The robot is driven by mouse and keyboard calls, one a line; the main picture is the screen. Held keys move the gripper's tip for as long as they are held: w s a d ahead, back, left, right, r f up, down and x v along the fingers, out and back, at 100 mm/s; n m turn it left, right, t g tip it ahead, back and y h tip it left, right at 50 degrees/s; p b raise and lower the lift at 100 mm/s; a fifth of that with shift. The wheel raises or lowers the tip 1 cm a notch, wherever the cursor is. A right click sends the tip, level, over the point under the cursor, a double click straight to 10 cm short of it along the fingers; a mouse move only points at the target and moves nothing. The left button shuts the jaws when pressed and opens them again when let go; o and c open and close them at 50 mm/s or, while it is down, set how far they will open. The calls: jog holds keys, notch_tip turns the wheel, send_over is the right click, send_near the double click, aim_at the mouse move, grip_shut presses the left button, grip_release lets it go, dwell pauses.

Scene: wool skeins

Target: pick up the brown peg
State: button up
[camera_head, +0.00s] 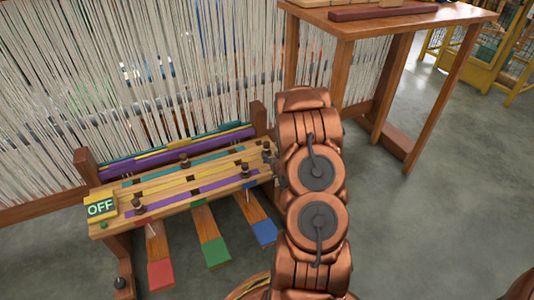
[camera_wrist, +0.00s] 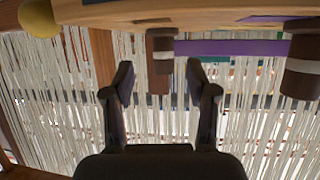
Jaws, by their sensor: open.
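Several similar brown pegs stand on the striped wooden board, at its left end (camera_head: 139,207), back middle (camera_head: 185,160), right (camera_head: 245,169) and far right (camera_head: 266,149). In the wrist view, which looks upside down, a brown peg with a pale band (camera_wrist: 160,48) appears between the fingertips, just beyond them. A second banded brown peg (camera_wrist: 302,62) is at the right edge. My gripper (camera_wrist: 160,76) is open and empty, with a finger on each side of the nearer peg. In the head view my arm mostly hides the gripper near the board's right end.
Red (camera_head: 161,275), green (camera_head: 216,252) and blue (camera_head: 264,232) pedals lie below. White threads (camera_head: 120,70) hang behind.

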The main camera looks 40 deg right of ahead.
aim_at(268, 149)
jog(key=shift+r+b+x, duration=0.15)
jog(key=shift+b+x, duration=0.6)
jog(key=shift+x, duration=0.9)
jog(key=shift+r+b+x, duration=0.15)
jog(key=shift+b+x, duration=0.6)
jog(key=shift+x, duration=0.95)
jog(key=shift+w+a, duration=0.1)
jog(key=shift+w, duration=0.05)
jog(key=c, duration=1)
